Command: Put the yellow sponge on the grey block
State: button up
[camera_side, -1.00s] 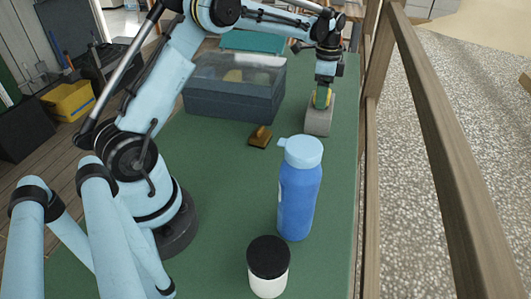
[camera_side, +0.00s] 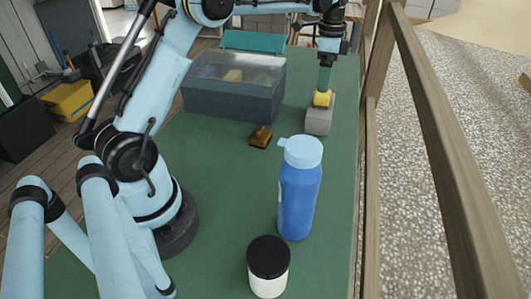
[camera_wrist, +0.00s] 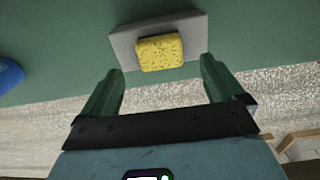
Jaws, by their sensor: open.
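The yellow sponge (camera_side: 322,98) rests on top of the grey block (camera_side: 318,122), which stands on the green table near its right edge. In the wrist view the sponge (camera_wrist: 160,52) lies on the grey block (camera_wrist: 124,46), toward the near side of its top. My gripper (camera_side: 324,86) is above the sponge. In the wrist view my gripper (camera_wrist: 161,82) is open, its two green fingers well apart and nothing between them; the sponge lies beyond the fingertips.
A blue bottle (camera_side: 298,200), a white jar with black lid (camera_side: 268,268) and a small brown-yellow object (camera_side: 260,137) stand on the table (camera_side: 225,200). A dark box with a clear lid (camera_side: 233,95) is left of the block. A wooden rail (camera_side: 440,150) runs along the right.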

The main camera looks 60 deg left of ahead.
jog(key=s+d+r+n+t, duration=0.2)
jog(key=s+d+r, duration=0.3)
jog(key=r, duration=0.5)
jog(key=s+d+f+n+t, duration=0.2)
jog(key=s+d+f+n, duration=0.1)
jog(key=s, duration=0.5)
jog(key=s+d+f+n+t, duration=0.3)
jog(key=s+d+f+n, duration=0.1)
jog(key=s, duration=0.4)
jog(key=shift+s+d+f, duration=0.3)
jog(key=shift+d+f, duration=0.5)
jog(key=shift+d, duration=0.1)
